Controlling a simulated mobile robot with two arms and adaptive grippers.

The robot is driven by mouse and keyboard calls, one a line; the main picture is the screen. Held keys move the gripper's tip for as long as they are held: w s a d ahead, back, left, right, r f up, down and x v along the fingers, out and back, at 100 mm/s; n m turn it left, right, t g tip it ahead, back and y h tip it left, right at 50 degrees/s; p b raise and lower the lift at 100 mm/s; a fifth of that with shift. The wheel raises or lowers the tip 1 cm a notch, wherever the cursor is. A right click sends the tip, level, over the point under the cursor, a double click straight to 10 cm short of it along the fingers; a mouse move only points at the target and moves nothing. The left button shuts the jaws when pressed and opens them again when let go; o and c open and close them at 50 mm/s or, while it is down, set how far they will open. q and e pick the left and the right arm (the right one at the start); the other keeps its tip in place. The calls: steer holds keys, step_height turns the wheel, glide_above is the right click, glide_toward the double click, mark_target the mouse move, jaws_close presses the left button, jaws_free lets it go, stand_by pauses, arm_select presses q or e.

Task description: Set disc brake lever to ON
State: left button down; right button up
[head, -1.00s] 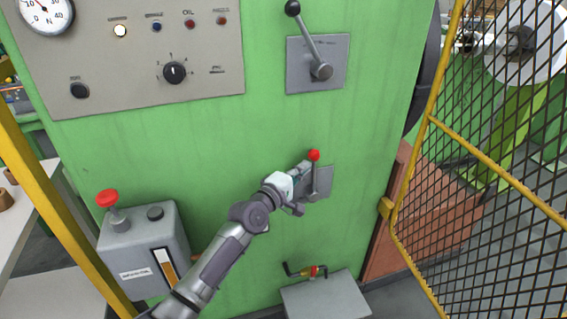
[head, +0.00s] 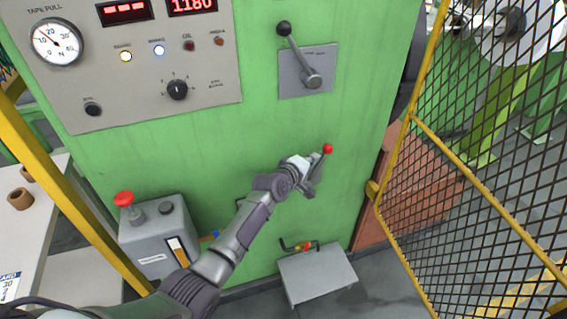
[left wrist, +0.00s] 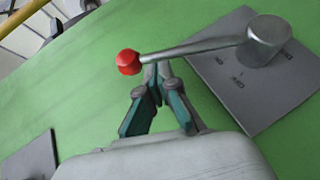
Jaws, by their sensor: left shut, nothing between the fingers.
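A lever with a red knob (head: 327,149) is mounted low on the green machine face, and its knob leans up and to the right in the head view. In the left wrist view its silver rod runs from a round hub (left wrist: 268,40) on a grey plate (left wrist: 235,85) to the red knob (left wrist: 128,62). The plate's marks are too small to read surely. My left gripper (head: 312,165) is at this lever. In the wrist view its fingertips (left wrist: 154,72) are shut and empty beside the rod near the knob; I cannot tell whether they touch it. My right gripper is not in view.
A black-knobbed lever (head: 298,55) is higher on the face. A control panel (head: 130,85) is at upper left. A yellow-framed mesh guard (head: 470,180) is on the right. A grey step (head: 315,275) juts out below.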

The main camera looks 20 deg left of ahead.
arm_select(q)
steer(key=shift+w+d+f, duration=0.15)
steer(key=shift+w+d, duration=0.15)
steer(key=shift+w, duration=0.05)
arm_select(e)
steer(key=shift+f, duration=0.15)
arm_select(q)
steer(key=shift+r, duration=0.2)
